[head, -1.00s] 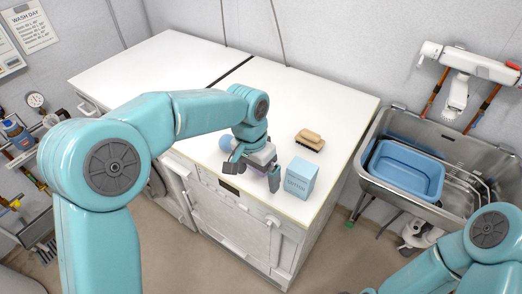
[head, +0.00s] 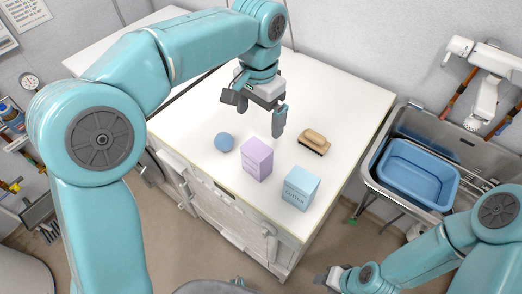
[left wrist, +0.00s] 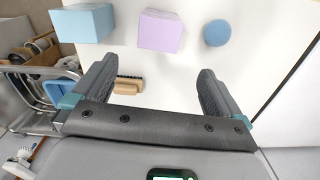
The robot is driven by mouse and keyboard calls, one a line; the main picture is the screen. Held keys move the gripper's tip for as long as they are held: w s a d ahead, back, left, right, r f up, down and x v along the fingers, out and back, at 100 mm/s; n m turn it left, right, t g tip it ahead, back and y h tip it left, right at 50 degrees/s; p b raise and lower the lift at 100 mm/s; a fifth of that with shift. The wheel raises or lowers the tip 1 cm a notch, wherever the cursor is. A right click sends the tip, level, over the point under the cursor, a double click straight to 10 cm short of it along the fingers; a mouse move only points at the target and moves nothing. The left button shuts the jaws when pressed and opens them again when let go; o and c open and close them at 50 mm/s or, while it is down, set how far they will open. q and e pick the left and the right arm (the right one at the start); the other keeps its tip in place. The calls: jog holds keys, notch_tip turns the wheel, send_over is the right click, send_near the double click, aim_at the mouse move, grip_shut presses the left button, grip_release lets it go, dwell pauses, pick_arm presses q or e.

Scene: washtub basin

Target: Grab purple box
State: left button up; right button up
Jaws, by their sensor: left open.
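The purple box (head: 257,159) stands upright on the white worktop, between a blue ball and a light blue box. It also shows near the top of the left wrist view (left wrist: 160,31). My left gripper (head: 256,112) is open and empty, raised above the worktop behind the purple box in the head view. In the left wrist view its two fingers (left wrist: 152,85) are wide apart with the purple box beyond them. My right gripper (head: 330,276) is low at the bottom of the head view, away from the box; its jaws are too unclear to read.
The blue ball (head: 224,142) is left of the purple box. The light blue box (head: 300,187) is to its right, near the front edge. A wooden brush (head: 314,141) lies behind. A steel sink with a blue basin (head: 416,174) stands right of the worktop (head: 340,100).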

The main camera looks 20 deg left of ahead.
pick_arm(q)
send_over(256, 149)
notch_tip(256, 149, down, 4)
jog(key=shift+a+f, duration=0.1)
jog(key=shift+f, duration=0.1)
jog(key=f, duration=0.3)
jog(key=w+f, duration=0.1)
jog(key=f, duration=0.1)
jog(key=shift+d+f+b, duration=0.15)
jog(key=shift+d+b, duration=0.05)
jog(key=shift+b, duration=0.1)
jog(key=shift+s+a+f, duration=0.15)
jog(key=shift+s+f, duration=0.25)
jog(key=shift+s, duration=0.05)
notch_tip(256, 149, down, 5)
jog(key=shift+w+r+p, duration=0.1)
jog(key=shift+p, duration=0.2)
jog(key=shift+f, duration=0.2)
jog(key=c, duration=1.1)
